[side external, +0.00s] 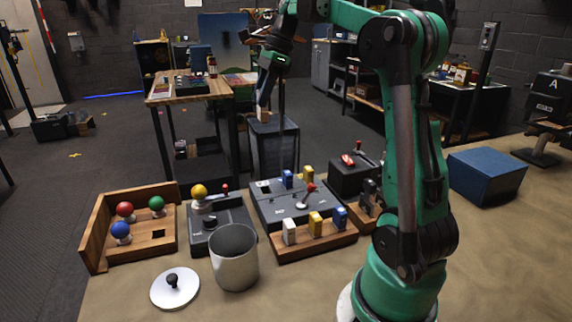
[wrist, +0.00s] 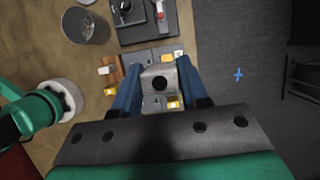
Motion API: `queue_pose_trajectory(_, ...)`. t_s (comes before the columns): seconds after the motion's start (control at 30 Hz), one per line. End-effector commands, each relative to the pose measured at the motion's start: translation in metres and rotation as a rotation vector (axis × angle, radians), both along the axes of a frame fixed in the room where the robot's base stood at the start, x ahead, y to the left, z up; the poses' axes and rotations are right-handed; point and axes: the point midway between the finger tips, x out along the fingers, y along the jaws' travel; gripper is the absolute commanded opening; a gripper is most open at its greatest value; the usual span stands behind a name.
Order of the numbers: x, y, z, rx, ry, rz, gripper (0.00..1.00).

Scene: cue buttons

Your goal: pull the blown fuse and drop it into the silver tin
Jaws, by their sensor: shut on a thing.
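My gripper (side external: 263,104) is raised high above the back of the table, its blue fingers pointing down. In the wrist view the fingers (wrist: 158,88) are shut on a grey block with a round black spot, seemingly the blown fuse (wrist: 172,72). The open silver tin (side external: 234,268) stands upright at the front of the table, well below and nearer the camera than my gripper. It also shows at the upper left of the wrist view (wrist: 84,27). The dark fuse panel (side external: 274,207) holds a blue fuse (side external: 287,179) and a yellow fuse (side external: 308,173).
The tin's lid (side external: 174,290) lies beside it. A wooden rack (side external: 318,241) holds white, yellow and blue fuses. A wooden board with coloured balls (side external: 163,245), a dark box with a yellow ball (side external: 225,217) and a blue box (side external: 485,176) also stand on the table.

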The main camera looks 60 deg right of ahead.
Motion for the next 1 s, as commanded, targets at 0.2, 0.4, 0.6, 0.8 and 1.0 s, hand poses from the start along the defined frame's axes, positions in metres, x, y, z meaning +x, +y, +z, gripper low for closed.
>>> queue_pose_trajectory(0.2,0.000,0.000,0.000,0.000,0.000,0.000,0.00)
queue_pose_trajectory(0.4,0.004,0.029,-0.008,0.000,0.001,0.101,0.00)
queue_pose_trajectory(0.6,-0.003,0.111,-0.035,-0.002,0.002,0.392,0.00)
queue_pose_trajectory(0.8,-0.031,0.178,-0.064,-0.001,0.002,0.655,0.00)
queue_pose_trajectory(1.0,-0.049,0.204,-0.080,0.000,0.000,0.778,0.00)
